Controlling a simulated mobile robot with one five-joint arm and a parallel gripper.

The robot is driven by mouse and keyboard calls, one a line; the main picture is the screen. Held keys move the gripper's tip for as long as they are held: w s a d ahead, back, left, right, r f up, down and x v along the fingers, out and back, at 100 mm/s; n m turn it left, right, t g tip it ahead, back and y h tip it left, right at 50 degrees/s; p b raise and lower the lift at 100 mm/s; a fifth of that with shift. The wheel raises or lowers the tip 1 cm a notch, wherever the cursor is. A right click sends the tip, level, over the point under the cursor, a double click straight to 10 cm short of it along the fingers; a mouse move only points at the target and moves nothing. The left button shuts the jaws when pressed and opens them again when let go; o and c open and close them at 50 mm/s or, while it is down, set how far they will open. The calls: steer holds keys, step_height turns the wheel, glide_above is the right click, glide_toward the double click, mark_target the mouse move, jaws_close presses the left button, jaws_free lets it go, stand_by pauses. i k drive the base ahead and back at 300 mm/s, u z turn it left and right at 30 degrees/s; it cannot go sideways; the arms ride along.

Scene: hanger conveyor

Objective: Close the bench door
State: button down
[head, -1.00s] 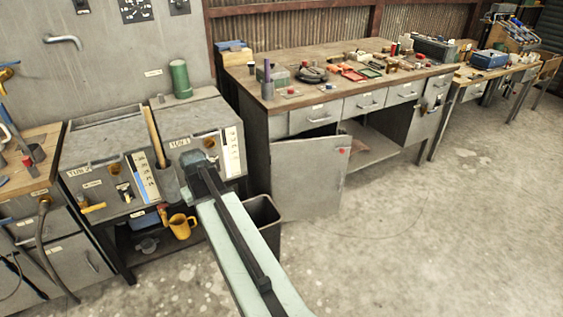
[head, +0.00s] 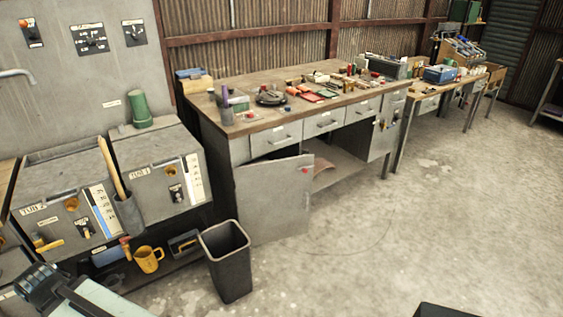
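The bench door (head: 272,200) is a plain grey metal panel with a small red knob near its upper right corner. It stands ajar below the drawers of the wooden-topped workbench (head: 250,90), swung out from the front. The bench's open lower space shows to the right of the door. My gripper (head: 38,284) is at the lower left, in front of the grey cabinets and well away from the door. Its fingers cannot be made out, so I cannot tell whether it is open or shut.
A black bin (head: 228,262) stands on the floor in front of the door's left side. A yellow mug (head: 148,259) sits on the low shelf left of it. Grey tub cabinets (head: 150,165) fill the left. The concrete floor (head: 390,230) to the right is clear.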

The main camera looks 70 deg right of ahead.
mark_target(273, 198)
steer(key=u, duration=0.85)
steer(key=k, duration=1.4)
steer(key=z, duration=1.4)
steer(key=i, duration=1)
steer(key=u, duration=0.05)
